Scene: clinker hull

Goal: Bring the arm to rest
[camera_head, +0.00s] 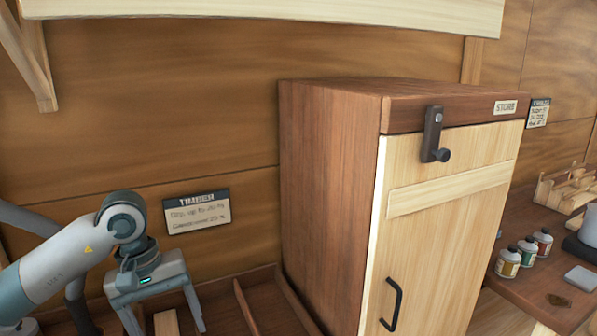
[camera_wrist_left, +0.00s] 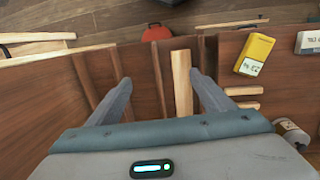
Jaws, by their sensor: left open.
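My left gripper (camera_head: 164,322) hangs with its fingers pointing down at the lower left of the head view, over a wooden bench with dividers. It is open, and its two fingers stand apart in the left wrist view (camera_wrist_left: 160,82). A pale wooden strip (camera_wrist_left: 182,85) shows between the fingers in the wrist view, nearer the right finger. Its end also shows between the fingers in the head view (camera_head: 166,323). The fingers are not closed on it; I cannot tell how far below them it lies. My right gripper is not in view.
A tall wooden cabinet (camera_head: 325,190) with a dark latch (camera_head: 433,135) and black handle (camera_head: 391,304) stands right of my arm, its door shut. Dividers (camera_head: 245,308) rise beside the gripper. Several small jars (camera_head: 527,251) stand on a right-hand bench. A yellow box (camera_wrist_left: 255,54) lies right.

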